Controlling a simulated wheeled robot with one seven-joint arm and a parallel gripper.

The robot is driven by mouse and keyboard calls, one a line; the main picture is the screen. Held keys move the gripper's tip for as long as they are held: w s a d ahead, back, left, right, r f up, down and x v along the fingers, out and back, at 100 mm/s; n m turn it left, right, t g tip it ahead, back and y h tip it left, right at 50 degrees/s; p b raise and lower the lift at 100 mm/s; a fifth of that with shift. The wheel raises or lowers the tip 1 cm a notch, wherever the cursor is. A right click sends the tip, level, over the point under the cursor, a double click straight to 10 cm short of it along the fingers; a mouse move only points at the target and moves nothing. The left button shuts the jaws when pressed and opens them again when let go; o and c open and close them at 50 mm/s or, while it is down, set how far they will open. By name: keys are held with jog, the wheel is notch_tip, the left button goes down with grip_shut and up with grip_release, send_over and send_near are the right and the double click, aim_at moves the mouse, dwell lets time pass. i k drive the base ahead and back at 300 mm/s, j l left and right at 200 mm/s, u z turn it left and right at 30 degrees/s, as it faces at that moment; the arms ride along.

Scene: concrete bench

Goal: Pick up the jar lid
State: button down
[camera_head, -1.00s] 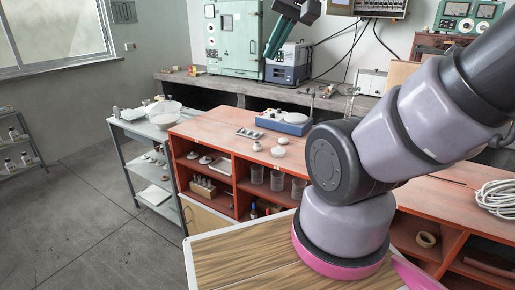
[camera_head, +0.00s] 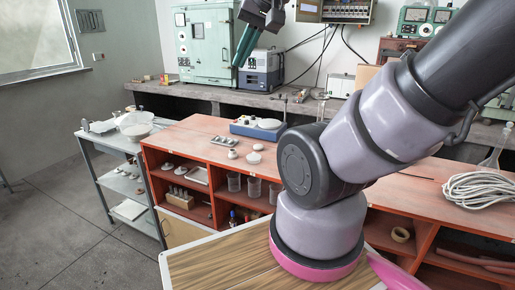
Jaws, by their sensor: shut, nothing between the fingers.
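Small pale round pieces lie on the red-orange bench top (camera_head: 195,136). One is a flat white disc (camera_head: 254,158), which looks most like the jar lid, but it is too small to be sure. A white piece (camera_head: 258,147) lies just behind it, and a knobbed white piece (camera_head: 232,154) lies to its left. My gripper (camera_head: 239,62) hangs in from the top edge, its teal fingers pointing down and slightly left. It is shut and empty, well above and apart from the pieces, and appears in front of the green cabinet and the grey-blue machine.
A blue-based device with a white round plate (camera_head: 258,124) stands behind the pieces. A metal tray (camera_head: 222,140) lies to their left. A large white bowl (camera_head: 136,125) stands on the grey cart. Coiled white cable (camera_head: 484,188) lies at right. My arm hides part of the bench.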

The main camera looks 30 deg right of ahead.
aim_at(259, 147)
jog(key=z, duration=0.5)
jog(key=i+j+z, duration=0.2)
jog(key=j, duration=0.15)
jog(key=i+j+z, duration=0.25)
jog(key=j, duration=0.15)
jog(key=j+z, duration=0.2)
jog(key=j, duration=0.2)
jog(key=i+j, duration=0.1)
jog(key=j, duration=0.55)
jog(key=i+j, duration=0.15)
jog(key=j, duration=0.15)
